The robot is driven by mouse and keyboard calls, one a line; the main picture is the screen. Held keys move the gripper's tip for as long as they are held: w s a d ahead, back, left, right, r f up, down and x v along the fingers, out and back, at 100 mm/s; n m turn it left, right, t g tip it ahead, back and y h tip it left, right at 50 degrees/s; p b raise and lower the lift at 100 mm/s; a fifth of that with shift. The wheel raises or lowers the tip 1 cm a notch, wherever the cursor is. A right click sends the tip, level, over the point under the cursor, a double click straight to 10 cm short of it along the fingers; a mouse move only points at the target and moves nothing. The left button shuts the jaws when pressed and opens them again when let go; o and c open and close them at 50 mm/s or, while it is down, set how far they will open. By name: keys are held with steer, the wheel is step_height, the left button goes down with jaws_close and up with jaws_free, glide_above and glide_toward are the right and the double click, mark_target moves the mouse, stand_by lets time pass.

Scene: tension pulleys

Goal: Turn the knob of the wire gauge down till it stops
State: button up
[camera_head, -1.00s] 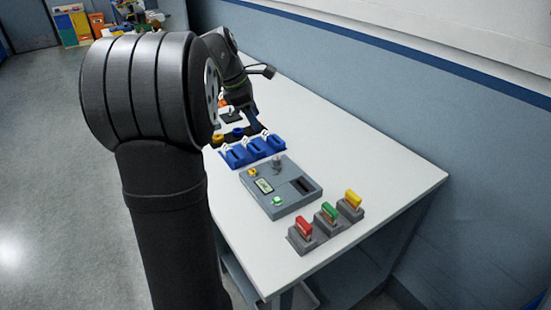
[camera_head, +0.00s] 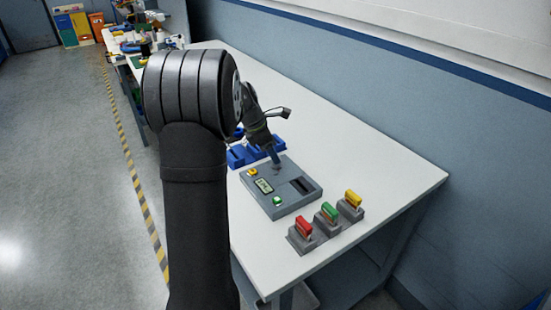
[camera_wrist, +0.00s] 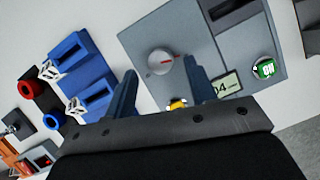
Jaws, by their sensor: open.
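The wire gauge is a grey box (camera_head: 268,207) on the white table in the head view. It has a small display (camera_head: 263,186), a yellow button (camera_head: 252,172), a green button (camera_head: 277,200) and a dark slot. In the wrist view its round grey knob (camera_wrist: 160,61) has a red pointer line, and the display (camera_wrist: 226,86) shows digits ending in "04". My gripper (camera_wrist: 158,80) is open and empty, its two fingers either side of the knob's near side in the picture. I cannot tell how high they are above it. In the head view my gripper (camera_head: 274,160) hides the knob.
Blue holders (camera_head: 237,157) stand behind the gauge, with red and blue rings (camera_wrist: 26,88) near them in the wrist view. Grey blocks with red, green and yellow tops (camera_head: 329,213) stand in front. The table's right side is clear.

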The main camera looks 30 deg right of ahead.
steer(key=shift+x, duration=1.8)
steer(key=c, duration=1)
